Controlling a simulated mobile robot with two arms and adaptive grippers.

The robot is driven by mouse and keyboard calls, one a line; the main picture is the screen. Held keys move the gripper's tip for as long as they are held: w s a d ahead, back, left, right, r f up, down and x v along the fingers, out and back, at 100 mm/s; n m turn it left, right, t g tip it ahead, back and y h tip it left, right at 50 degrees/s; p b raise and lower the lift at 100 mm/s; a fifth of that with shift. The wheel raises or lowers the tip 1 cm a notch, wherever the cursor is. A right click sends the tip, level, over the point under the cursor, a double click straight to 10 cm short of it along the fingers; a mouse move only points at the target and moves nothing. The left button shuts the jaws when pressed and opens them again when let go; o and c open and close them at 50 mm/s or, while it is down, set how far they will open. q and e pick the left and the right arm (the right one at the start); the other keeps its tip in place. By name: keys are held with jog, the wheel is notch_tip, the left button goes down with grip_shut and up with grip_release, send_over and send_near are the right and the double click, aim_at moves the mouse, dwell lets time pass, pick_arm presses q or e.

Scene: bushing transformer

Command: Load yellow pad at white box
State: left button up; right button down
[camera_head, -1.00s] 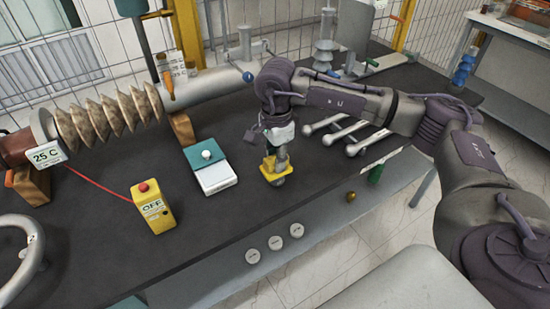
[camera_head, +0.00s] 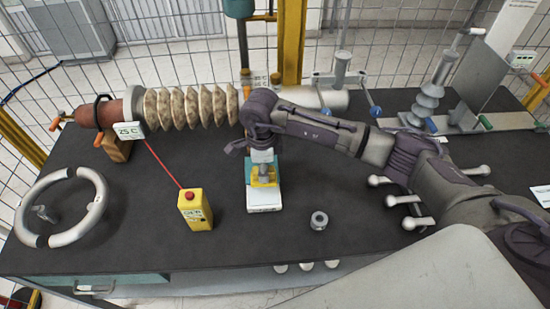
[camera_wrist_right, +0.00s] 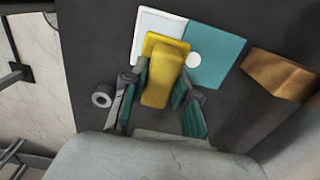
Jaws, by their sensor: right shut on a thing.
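The yellow pad (camera_wrist_right: 165,72) is between the fingers of my right gripper (camera_wrist_right: 160,92), which is shut on it. In the head view the pad (camera_head: 264,180) shows under my right gripper (camera_head: 263,172), over the white box (camera_head: 264,203). The box has a white part and a teal part with a white knob (camera_wrist_right: 193,60); the white part also shows in the wrist view (camera_wrist_right: 150,26). I cannot tell whether the pad touches the box. My left gripper is not in view.
A yellow button box (camera_head: 195,212) stands left of the white box. A grey ring-shaped part (camera_head: 318,220) lies to its right. A large ribbed bushing (camera_head: 190,107) lies behind. A handwheel (camera_head: 62,208) is at the left. The dark table front (camera_head: 150,245) has free room.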

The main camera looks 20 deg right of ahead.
jog(key=shift+s+a+f+b, duration=0.1)
jog(key=shift+a+f+b, duration=0.2)
jog(key=shift+f, duration=0.25)
jog(key=shift+a+f+b, duration=0.2)
jog(key=shift+f+b, duration=0.15)
jog(key=shift+f, duration=0.15)
jog(key=f+b, duration=0.1)
jog(key=f, duration=0.2)
jog(key=shift+d+f+b, duration=0.15)
jog(key=shift+d+b, duration=0.2)
jog(key=shift+b, duration=0.05)
jog(key=shift+f, duration=0.15)
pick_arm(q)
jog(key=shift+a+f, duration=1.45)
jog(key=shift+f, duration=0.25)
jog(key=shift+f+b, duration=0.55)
pick_arm(e)
jog(key=shift+f, duration=0.55)
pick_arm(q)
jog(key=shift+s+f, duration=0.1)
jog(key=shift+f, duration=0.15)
pick_arm(e)
jog(key=shift+f, duration=0.1)
